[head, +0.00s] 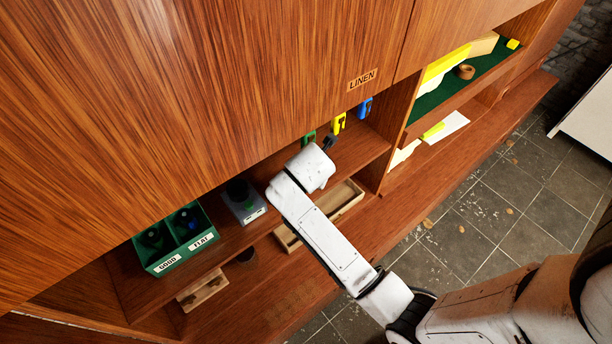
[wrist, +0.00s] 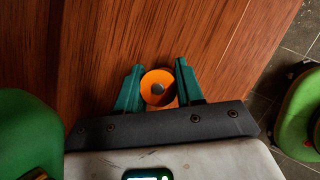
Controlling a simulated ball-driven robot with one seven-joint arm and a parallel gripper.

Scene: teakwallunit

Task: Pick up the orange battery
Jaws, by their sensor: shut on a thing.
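The orange battery (wrist: 158,85) shows end-on in the wrist view, a round orange shape with a grey centre. It sits between the two green fingers of my gripper (wrist: 159,70), which is shut on it. Wood grain fills the view behind it. In the head view my gripper (head: 329,142) is at the wall unit's open shelf, below the LINEN panel, and mostly hidden by my wrist. I cannot make out the battery in the head view.
Green (head: 309,138), yellow (head: 339,123) and blue (head: 364,108) items stand near my gripper. Left are a grey device (head: 243,208) and a green two-part bin (head: 165,262) labelled GOOD and FLAT. A wooden tray (head: 290,240) lies below. Tiled floor is open at right.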

